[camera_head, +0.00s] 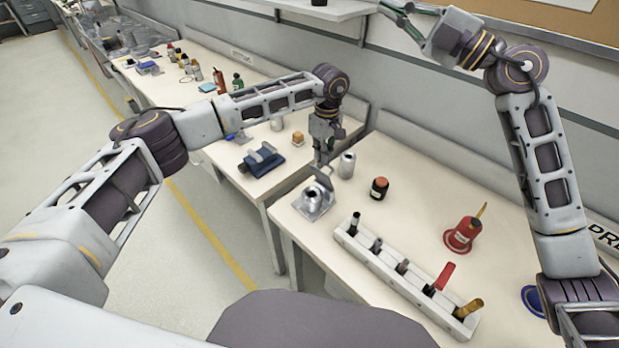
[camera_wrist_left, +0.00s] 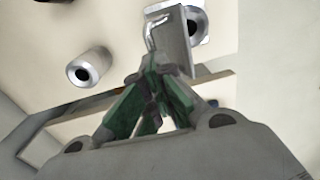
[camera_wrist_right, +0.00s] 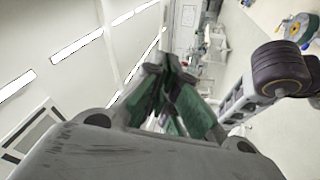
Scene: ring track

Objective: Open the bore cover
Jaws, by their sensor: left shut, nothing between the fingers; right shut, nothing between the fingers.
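The silver bore fixture (camera_head: 311,204) sits on the near table close to its left corner, with a dark round bore opening showing. Its flat cover plate (camera_wrist_left: 178,52) stands tilted up beside the bore ring (camera_wrist_left: 201,24) in the left wrist view. A thin bent handle (camera_wrist_left: 153,33) is by the plate. My left gripper (camera_head: 319,160) is shut and empty just above the fixture. Its fingertips (camera_wrist_left: 160,66) are close to the plate's edge; I cannot tell if they touch. My right gripper (camera_head: 394,14) is shut and empty, raised high over the back; its fingers (camera_wrist_right: 167,62) also show in the right wrist view.
A silver cylinder (camera_head: 347,165) stands right behind the fixture, and a dark red-labelled jar (camera_head: 379,188) to its right. A white rack (camera_head: 385,268) with several tools lies in front. A red object (camera_head: 461,235) stands at the right. A gap separates the two tables.

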